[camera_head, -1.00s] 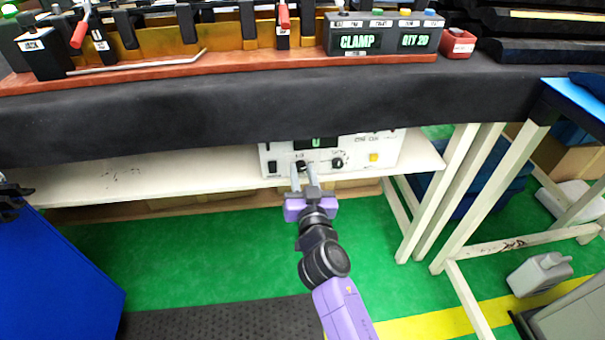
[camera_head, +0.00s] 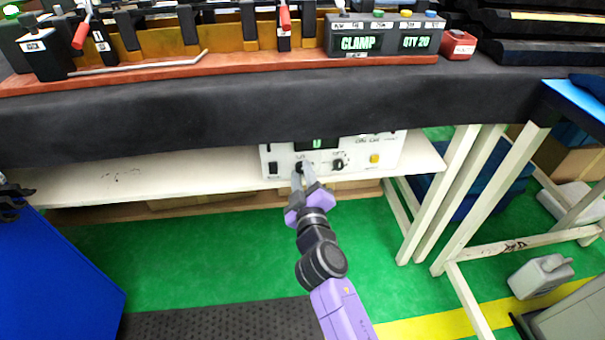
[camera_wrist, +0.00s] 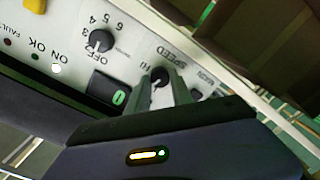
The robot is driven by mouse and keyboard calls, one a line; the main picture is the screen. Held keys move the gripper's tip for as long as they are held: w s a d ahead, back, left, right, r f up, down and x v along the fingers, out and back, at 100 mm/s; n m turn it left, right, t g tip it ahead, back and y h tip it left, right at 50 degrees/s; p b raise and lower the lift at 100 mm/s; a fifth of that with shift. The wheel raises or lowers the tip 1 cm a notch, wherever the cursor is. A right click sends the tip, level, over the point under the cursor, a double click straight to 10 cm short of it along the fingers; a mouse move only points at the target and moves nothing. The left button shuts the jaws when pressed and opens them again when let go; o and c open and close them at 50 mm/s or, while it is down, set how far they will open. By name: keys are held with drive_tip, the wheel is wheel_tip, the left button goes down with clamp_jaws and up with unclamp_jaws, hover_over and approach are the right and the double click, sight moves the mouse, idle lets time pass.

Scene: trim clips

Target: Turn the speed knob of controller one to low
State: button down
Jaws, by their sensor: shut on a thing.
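A white controller box (camera_head: 391,146) sits on the low shelf under the bench; no number marking it as controller one is readable. Its black speed knob (camera_wrist: 159,74), beside the word SPEED and an HI mark, shows in the wrist view. My gripper (camera_head: 303,167) reaches up to the panel with its fingers shut on this knob; the fingertips (camera_wrist: 162,85) lie on either side of it. The hand is rolled and tilted in the head view. The fingers hide part of the knob and the low mark, and I cannot read the knob's pointer.
A second numbered knob (camera_wrist: 102,41) with an OFF mark, a yellow button (camera_head: 375,159) and a black rocker switch (camera_head: 272,168) share the panel. The black-covered bench edge (camera_head: 200,110) overhangs closely above. The green floor in front is open.

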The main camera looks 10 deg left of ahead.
drive_tip(key=shift+f+n, duration=0.1)
drive_tip(key=shift+n, duration=1.4)
drive_tip(key=c, duration=1.1)
unclamp_jaws()
drive_tip(key=shift+c, duration=0.2)
drive_tip(key=p+v, duration=0.2)
drive_tip(key=v, duration=0.6)
drive_tip(key=shift+a, duration=0.1)
